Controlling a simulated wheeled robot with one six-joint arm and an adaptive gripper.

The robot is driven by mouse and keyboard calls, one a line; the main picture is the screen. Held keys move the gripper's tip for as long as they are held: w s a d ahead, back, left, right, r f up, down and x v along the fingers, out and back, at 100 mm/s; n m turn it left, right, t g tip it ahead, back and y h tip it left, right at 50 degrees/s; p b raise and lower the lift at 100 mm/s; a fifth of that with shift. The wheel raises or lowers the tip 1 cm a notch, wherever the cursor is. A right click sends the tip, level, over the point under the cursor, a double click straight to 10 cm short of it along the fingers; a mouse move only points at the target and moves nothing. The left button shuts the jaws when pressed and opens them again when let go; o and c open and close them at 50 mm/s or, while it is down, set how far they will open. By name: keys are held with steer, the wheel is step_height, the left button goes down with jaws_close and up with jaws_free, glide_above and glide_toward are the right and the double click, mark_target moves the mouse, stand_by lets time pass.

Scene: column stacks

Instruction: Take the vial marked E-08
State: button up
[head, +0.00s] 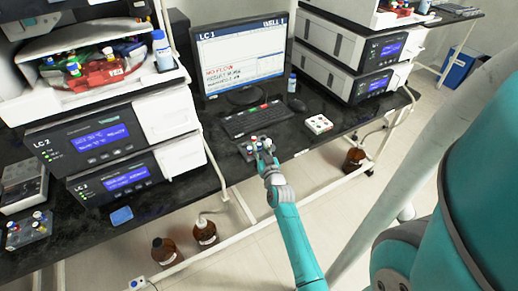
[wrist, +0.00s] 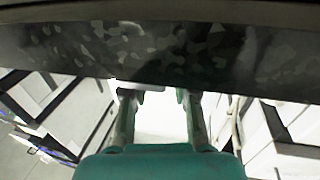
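A small grey rack (head: 248,151) with several vials (head: 255,142) stands at the front edge of the black bench, before the keyboard. Their caps look white, blue and red; no marking is legible, so I cannot tell which is E-08. My gripper (head: 267,160) is at the bench's front edge, close by the rack, partly overlapping it in the head view. In the wrist view, the two fingers of my gripper (wrist: 156,93) are apart, with nothing seen between them. The dark bench edge (wrist: 150,50) fills the top and hides what lies beyond the fingertips.
Another rack with vials (head: 30,229) stands at the far left. A white box (head: 318,124) and a mouse (head: 297,104) lie right of the keyboard (head: 257,119). Instrument stacks flank the monitor (head: 243,58). Brown bottles (head: 204,232) stand on the floor below the bench.

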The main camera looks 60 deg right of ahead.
steer(key=c, duration=0.5)
steer(key=shift+o, duration=0.2)
